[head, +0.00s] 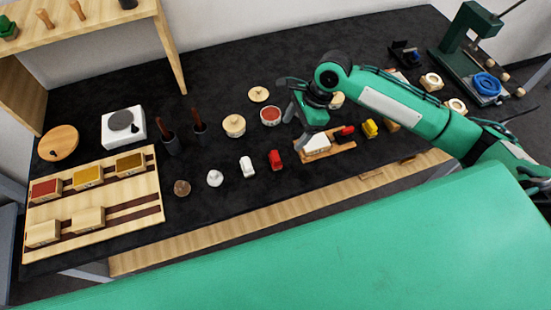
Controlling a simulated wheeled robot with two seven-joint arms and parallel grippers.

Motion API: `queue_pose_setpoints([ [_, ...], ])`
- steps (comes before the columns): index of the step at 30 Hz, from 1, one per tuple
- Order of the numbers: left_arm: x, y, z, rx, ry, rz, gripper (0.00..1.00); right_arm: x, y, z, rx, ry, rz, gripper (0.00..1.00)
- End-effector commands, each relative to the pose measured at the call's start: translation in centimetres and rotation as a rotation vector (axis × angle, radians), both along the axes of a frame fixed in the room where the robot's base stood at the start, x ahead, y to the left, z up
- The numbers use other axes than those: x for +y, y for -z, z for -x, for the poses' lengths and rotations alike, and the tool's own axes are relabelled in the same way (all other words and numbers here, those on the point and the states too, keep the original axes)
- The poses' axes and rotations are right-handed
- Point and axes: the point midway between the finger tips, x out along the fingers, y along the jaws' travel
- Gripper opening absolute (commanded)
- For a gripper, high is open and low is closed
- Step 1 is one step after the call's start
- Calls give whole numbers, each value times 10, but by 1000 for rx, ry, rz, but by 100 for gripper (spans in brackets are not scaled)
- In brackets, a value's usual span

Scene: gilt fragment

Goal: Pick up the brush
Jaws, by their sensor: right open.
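My right gripper (304,127) is open and points down over the middle of the dark table. It is above and beside a small wooden tray (343,147) that carries a white block (317,142). A red piece (346,132) lies at the tray's back. No brush can be told for certain. Two dark cups stand left of the middle, each with reddish-brown handles that may be brushes: one at the left (168,133), one at the right (198,121). Both are well left of my right gripper. My left gripper is not in view.
A wooden rack (95,198) with colored boxes and a white scale (122,126) are at the left. Lidded pots (234,126), a white bottle (246,166) and a red bottle (275,159) stand mid-table. A green press (465,50) stands at the right.

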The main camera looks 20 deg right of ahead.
Motion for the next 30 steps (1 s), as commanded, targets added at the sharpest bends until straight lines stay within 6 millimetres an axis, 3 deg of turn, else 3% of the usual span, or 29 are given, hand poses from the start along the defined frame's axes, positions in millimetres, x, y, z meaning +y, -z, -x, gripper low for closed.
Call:
queue_pose_setpoints([
  [4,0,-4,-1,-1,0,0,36,4,11,-1,19,27,-1,75],
  [12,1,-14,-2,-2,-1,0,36,25,59,-2,17,25,-1,75],
  [22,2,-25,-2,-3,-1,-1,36,37,85,-3,15,23,0,75],
  [30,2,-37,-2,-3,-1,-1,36,51,119,-4,14,24,1,75],
])
